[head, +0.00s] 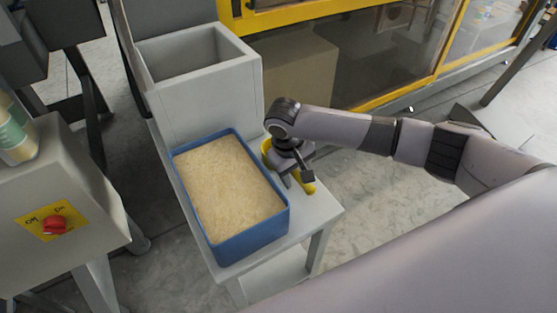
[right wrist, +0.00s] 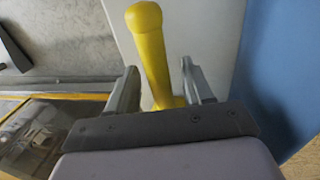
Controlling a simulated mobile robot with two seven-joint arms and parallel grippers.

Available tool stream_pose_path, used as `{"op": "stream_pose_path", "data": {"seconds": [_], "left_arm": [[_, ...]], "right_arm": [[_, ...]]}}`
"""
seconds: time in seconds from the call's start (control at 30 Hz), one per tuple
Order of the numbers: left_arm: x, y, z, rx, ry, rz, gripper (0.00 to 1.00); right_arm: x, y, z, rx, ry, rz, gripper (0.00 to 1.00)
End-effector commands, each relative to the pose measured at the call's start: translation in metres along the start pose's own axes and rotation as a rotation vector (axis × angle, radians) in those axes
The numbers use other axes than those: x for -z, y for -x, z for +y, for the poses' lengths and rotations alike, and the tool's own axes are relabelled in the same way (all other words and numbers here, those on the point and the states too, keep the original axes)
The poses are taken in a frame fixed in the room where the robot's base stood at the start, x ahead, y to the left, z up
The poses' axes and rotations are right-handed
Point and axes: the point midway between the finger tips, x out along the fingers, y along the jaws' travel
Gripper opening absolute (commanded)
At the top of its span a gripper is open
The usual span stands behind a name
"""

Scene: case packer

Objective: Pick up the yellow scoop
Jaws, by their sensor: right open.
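The yellow scoop (head: 309,188) lies on the light grey table between the blue bin and the table's right edge, partly hidden under my right gripper. My right gripper (head: 296,181) is over it, pointing down. In the right wrist view the scoop's yellow handle (right wrist: 151,50) shows between the two fingers of the open right gripper (right wrist: 160,67). I cannot tell whether either finger touches the handle. My left gripper is not in view.
A blue bin (head: 250,239) filled with pale grains stands just left of the scoop. A grey open box (head: 205,95) stands behind it. A yellow-framed machine (head: 350,104) is at the back. The table's front right corner (head: 322,211) is clear.

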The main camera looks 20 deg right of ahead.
Motion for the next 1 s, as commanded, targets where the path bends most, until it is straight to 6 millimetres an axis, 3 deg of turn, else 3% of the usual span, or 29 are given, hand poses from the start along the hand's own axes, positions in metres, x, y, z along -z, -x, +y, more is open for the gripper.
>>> {"op": "stream_pose_path", "data": {"seconds": [0.17, 0.3, 0.33, 0.77, 1.0], "left_arm": [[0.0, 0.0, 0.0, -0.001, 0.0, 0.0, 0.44], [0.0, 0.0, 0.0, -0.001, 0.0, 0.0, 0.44], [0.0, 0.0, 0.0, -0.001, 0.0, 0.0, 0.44], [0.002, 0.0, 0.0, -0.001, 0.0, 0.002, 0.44], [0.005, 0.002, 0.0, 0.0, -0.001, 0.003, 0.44]], "right_arm": [[0.0, 0.0, 0.0, 0.0, 0.0, 0.0, 0.48], [0.0, 0.0, 0.0, 0.0, 0.0, 0.0, 0.02], [0.0, 0.0, 0.0, 0.0, 0.0, 0.0, 0.0], [0.001, 0.008, 0.001, 0.0, 0.0, 0.001, 0.0], [0.001, 0.045, 0.008, 0.002, -0.001, 0.005, 0.0]]}}
